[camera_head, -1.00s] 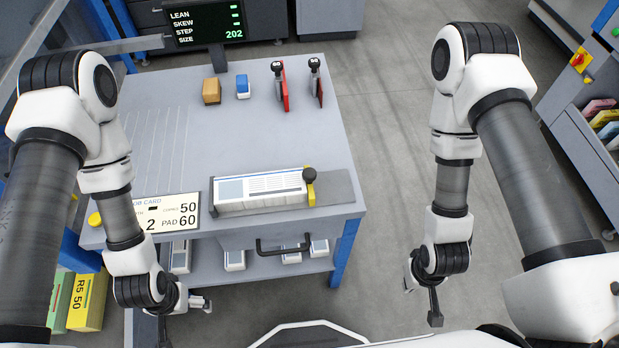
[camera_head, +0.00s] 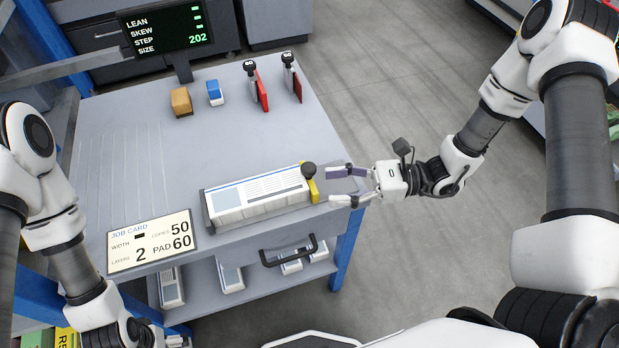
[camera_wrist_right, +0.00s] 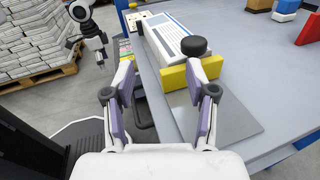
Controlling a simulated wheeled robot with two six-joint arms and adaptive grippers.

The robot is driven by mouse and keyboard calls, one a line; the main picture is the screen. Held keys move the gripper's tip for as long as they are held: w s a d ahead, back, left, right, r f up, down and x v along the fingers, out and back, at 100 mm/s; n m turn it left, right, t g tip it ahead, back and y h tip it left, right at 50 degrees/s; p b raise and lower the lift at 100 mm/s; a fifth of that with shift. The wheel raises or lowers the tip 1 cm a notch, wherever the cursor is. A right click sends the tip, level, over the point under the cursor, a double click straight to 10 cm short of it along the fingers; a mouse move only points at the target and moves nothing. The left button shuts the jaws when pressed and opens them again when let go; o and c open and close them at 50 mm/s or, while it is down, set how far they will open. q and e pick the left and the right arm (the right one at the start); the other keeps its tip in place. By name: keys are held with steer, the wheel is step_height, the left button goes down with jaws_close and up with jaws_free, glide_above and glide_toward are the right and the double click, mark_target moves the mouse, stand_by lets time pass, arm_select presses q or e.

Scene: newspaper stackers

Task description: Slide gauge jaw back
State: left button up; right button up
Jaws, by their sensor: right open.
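The yellow gauge jaw (camera_head: 313,189) with a black round knob (camera_head: 309,169) stands against the right end of the newspaper stack (camera_head: 258,196) on the table. In the right wrist view the yellow jaw (camera_wrist_right: 176,79) and black knob (camera_wrist_right: 194,46) lie just beyond my fingertips. My right gripper (camera_head: 338,185) is open and level with the jaw, to its right, over the grey plate (camera_wrist_right: 222,118). Its fingers point left at the jaw, with nothing held between them. My left gripper (camera_head: 177,341) is low at the bottom left, too small and cut off to read.
A job card (camera_head: 150,241) lies at the table's front left. An orange block (camera_head: 181,101), a blue block (camera_head: 214,92) and two red pieces with black tops (camera_head: 259,88) stand farther back. A screen (camera_head: 166,31) is behind. A drawer handle (camera_head: 288,251) projects at the front.

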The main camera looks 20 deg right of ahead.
mark_target(309, 167)
steer(key=w+d, duration=0.1)
steer(key=w+t, duration=0.1)
steer(key=w+d+t+b, duration=0.1)
steer(key=shift+d+r+m, duration=0.25)
steer(key=shift+d+m, duration=0.05)
steer(key=shift+d, duration=0.05)
steer(key=shift+a+r, duration=0.15)
steer(key=x, duration=0.7)
steer(key=shift+a+r, duration=0.1)
steer(key=shift+a, duration=0.05)
jaws_close()
